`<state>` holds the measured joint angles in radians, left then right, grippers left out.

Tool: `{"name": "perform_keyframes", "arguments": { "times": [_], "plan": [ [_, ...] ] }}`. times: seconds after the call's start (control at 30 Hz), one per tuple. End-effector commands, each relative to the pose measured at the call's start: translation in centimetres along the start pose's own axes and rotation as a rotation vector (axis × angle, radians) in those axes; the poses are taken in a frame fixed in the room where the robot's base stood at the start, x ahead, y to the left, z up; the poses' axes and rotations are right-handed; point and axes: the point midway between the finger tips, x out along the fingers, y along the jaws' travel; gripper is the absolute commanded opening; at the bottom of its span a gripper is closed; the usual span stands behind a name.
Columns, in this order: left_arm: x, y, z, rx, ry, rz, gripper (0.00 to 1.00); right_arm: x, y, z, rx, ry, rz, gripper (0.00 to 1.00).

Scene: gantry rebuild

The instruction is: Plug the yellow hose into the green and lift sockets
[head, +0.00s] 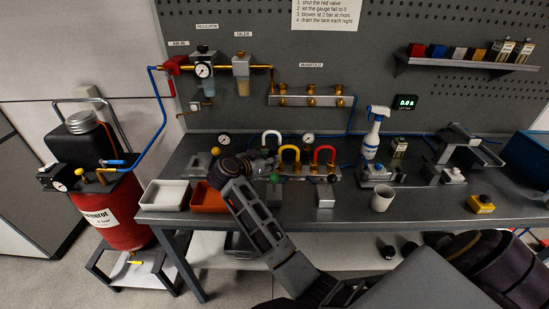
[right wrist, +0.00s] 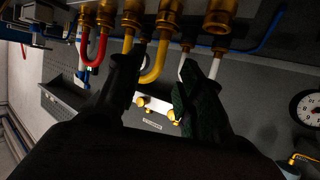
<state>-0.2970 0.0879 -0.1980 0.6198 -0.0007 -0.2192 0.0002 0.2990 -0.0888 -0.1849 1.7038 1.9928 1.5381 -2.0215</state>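The yellow hose (head: 289,152) is a U-shaped loop standing over a row of brass fittings on the bench. In the right wrist view the yellow hose (right wrist: 152,76) hangs upside down with both ends at brass fittings; how deep they sit is unclear. My right gripper (head: 262,163) is at the left end of the row. In its wrist view my right gripper (right wrist: 163,62) has its fingers apart, one overlapping the yellow loop, the other near the white hose (right wrist: 214,68). I see no clear grip. Socket labels are unreadable. My left gripper is out of view.
A red hose loop (head: 324,152) and a white one (head: 271,136) flank the yellow one. A white tray (head: 164,195) and an orange tray (head: 207,198) stand left. A spray bottle (head: 373,135) and mug (head: 383,197) stand right. The bench front near the mug is fairly clear.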

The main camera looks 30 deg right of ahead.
Motion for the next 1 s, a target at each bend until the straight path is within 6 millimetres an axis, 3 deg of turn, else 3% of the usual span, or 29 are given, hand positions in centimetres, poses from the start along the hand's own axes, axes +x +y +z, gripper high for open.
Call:
{"name": "perform_keyframes", "arguments": {
  "times": [0.33,1.0],
  "plan": [
    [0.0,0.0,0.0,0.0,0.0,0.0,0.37,-3.6,0.0,0.0,0.002,-0.001,0.0,0.38],
    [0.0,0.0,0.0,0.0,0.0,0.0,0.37,-4.0,0.1,-0.1,0.001,0.0,0.001,0.38]
  ]
}}
